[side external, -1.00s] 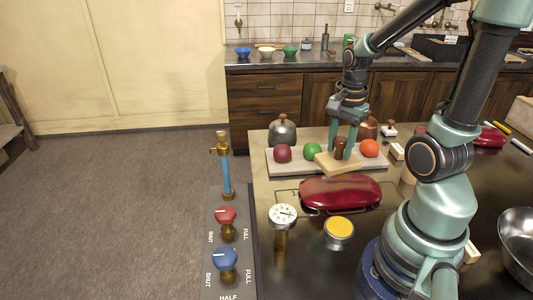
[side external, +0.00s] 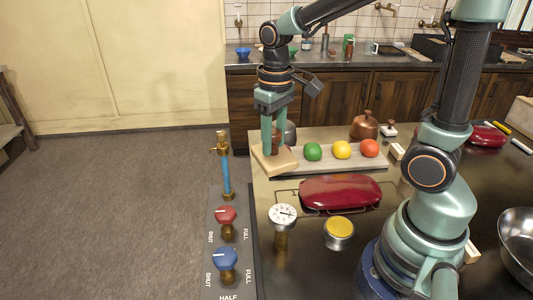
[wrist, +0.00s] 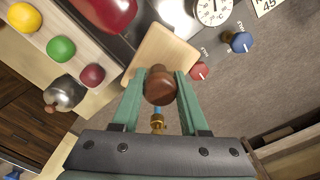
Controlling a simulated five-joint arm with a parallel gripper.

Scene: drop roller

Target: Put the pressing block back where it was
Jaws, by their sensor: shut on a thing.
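The pressing block is a pale wooden plate (side external: 273,163) with a dark brown round knob (wrist: 160,86). My gripper (side external: 273,143) is shut on the knob, with one finger on each side of it in the wrist view. The block is near the left end of the pale board, by the table's left edge; I cannot tell whether it touches anything below. On the board (side external: 330,166) stand a green ball (side external: 313,151), a yellow ball (side external: 341,149) and an orange ball (side external: 369,148). A dark red ball (wrist: 92,75) shows in the wrist view; the side view hides it.
A glossy red case (side external: 341,191) lies in front of the board. A grey domed pot (wrist: 65,92) and a copper pot (side external: 364,126) stand behind it. A dial gauge (side external: 283,215), a yellow-topped tin (side external: 340,229), and red (side external: 225,215) and blue (side external: 225,258) knobs are nearer the front.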

